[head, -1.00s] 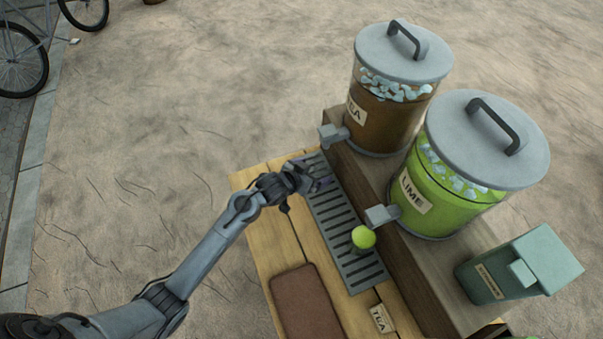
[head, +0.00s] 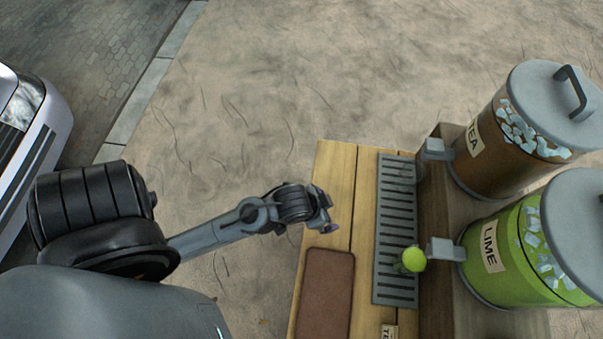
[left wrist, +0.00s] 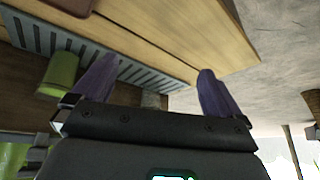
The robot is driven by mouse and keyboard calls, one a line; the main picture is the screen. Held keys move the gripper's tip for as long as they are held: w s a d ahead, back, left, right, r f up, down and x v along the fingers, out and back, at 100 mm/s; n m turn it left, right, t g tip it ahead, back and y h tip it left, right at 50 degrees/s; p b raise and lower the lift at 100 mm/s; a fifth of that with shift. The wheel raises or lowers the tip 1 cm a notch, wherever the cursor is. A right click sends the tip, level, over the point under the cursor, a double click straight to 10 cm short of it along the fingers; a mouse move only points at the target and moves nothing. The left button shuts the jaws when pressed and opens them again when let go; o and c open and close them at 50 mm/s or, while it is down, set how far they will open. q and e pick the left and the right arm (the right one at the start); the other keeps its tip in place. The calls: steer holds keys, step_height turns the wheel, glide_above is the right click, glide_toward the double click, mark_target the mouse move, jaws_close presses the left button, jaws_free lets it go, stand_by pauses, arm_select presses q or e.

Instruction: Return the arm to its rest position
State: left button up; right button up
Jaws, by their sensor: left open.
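My left arm comes in from the left of the head view, and its gripper (head: 326,209) is over the left edge of the wooden table (head: 334,168), left of the drip tray. In the left wrist view the two purple fingers of the left gripper (left wrist: 150,88) are spread apart with nothing between them. A green cup (head: 411,261) stands on the slotted grey drip tray (head: 397,207), under the lime dispenser's tap; it also shows in the left wrist view (left wrist: 60,75). The gripper is well apart from the cup. My right gripper is not in view.
The tea dispenser (head: 500,150) and lime dispenser (head: 515,240) stand on a raised wooden ledge at the right. A brown mat (head: 325,295) lies at the front of the table, left of a small tea label (head: 389,331). Bare ground lies left of the table.

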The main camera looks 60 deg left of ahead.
arm_select(q)
steer(key=s+r+g, duration=0.1)
steer(key=s+g, duration=0.1)
steer(key=s, duration=0.5)
steer(key=shift+s+r, duration=0.2)
steer(key=shift+r, duration=0.1)
